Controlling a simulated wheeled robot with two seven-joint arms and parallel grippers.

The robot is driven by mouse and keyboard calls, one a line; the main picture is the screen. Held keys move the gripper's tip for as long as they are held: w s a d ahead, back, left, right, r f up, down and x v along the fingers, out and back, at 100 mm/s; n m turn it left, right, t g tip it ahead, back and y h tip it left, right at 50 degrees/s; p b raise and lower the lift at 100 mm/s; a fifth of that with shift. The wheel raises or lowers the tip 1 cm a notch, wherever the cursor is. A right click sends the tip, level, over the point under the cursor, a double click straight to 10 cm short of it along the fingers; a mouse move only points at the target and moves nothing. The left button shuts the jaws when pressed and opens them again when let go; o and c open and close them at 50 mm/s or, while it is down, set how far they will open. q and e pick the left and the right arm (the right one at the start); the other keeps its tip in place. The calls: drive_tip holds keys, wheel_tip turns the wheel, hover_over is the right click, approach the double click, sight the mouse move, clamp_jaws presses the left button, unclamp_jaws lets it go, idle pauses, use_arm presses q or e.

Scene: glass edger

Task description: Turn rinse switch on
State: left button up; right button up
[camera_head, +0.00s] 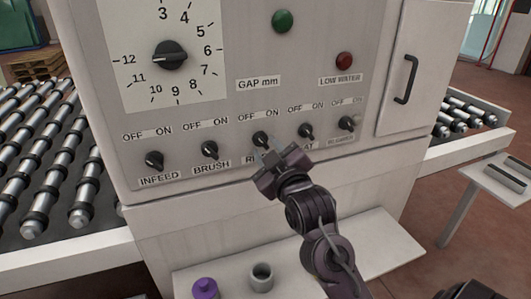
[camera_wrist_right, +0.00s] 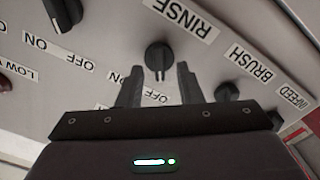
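The rinse switch (camera_head: 260,138) is a black rotary knob in the middle of the row on the machine's pale front panel. Its RINSE label is mostly hidden behind my gripper in the head view. My right gripper (camera_head: 270,160) is in front of this knob. In the right wrist view, the rinse knob (camera_wrist_right: 158,57) shows beyond and between the two fingertips (camera_wrist_right: 158,80), with a gap on both sides. The fingers are open and hold nothing. The RINSE label (camera_wrist_right: 177,17) reads upside down there. I cannot tell whether the fingers reach the knob's depth. My left gripper is not in view.
The brush knob (camera_head: 209,149) and infeed knob (camera_head: 154,159) are to the left; two other knobs are to the right. Above are a large dial (camera_head: 170,55), a green button (camera_head: 283,20) and a red one (camera_head: 344,61). A shelf below holds a purple bottle (camera_head: 205,288) and grey cup (camera_head: 261,276).

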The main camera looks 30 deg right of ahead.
drive_tip(key=shift+w+d+r, duration=0.1)
drive_tip(key=shift+w+d, duration=0.1)
drive_tip(key=shift+w, duration=0.5)
clamp_jaws()
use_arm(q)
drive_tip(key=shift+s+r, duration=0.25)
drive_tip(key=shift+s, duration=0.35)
